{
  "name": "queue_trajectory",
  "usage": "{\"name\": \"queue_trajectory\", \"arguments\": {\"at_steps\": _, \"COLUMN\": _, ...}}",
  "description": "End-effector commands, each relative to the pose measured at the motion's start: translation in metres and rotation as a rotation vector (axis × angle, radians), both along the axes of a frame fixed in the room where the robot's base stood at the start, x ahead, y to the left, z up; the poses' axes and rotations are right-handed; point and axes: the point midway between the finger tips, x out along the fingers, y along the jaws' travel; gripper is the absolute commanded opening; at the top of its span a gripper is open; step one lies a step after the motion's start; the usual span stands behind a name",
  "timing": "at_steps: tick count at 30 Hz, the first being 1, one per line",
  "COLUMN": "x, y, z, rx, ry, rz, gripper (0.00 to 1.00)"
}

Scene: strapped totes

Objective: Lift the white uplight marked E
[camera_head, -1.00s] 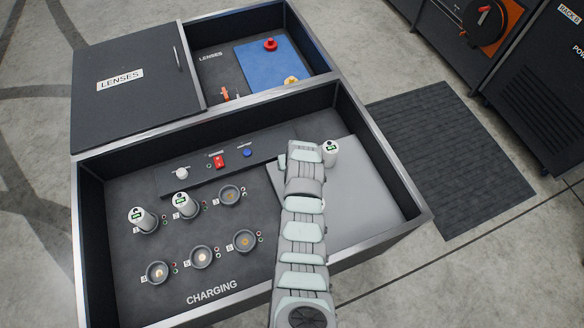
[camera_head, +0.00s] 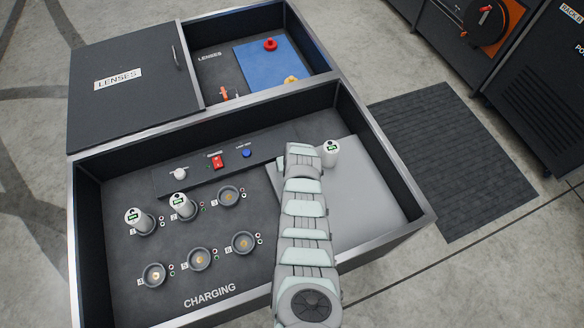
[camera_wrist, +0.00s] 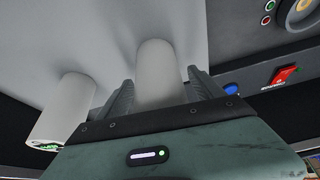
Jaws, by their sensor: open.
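A white cylindrical uplight (camera_wrist: 158,75) stands between the two fingers of my gripper (camera_wrist: 160,88) in the wrist view. The fingers are open on either side of it, and I cannot tell whether they touch it. In the head view my gripper (camera_head: 302,158) hides this uplight. A second white uplight (camera_head: 330,153) with a green label on its end stands just right of my gripper on the grey plate (camera_head: 365,190); it also shows at the left of the wrist view (camera_wrist: 62,112). I cannot read the letter E on either.
Two more white uplights (camera_head: 139,220) (camera_head: 182,205) sit in charging cups at the left. Several cups, such as one (camera_head: 243,242), are empty. A control strip with a red switch (camera_head: 217,161) runs behind. The tote's walls (camera_head: 385,155) enclose the area; the plate's right part is clear.

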Motion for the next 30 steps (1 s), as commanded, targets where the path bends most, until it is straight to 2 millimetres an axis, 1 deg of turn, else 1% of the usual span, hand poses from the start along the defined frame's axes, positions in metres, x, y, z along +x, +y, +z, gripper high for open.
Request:
{"name": "queue_trajectory", "arguments": {"at_steps": 2, "x": -0.0002, "y": 0.0001, "z": 0.0001, "rx": 0.0, "ry": 0.0, "rz": 0.0, "gripper": 0.77}}
{"name": "queue_trajectory", "arguments": {"at_steps": 5, "x": -0.0002, "y": 0.0001, "z": 0.0001, "rx": 0.0, "ry": 0.0, "rz": 0.0, "gripper": 0.71}}
{"name": "queue_trajectory", "arguments": {"at_steps": 30, "x": -0.0002, "y": -0.0001, "z": -0.0002, "rx": 0.0, "ry": 0.0, "rz": 0.0, "gripper": 0.02}}
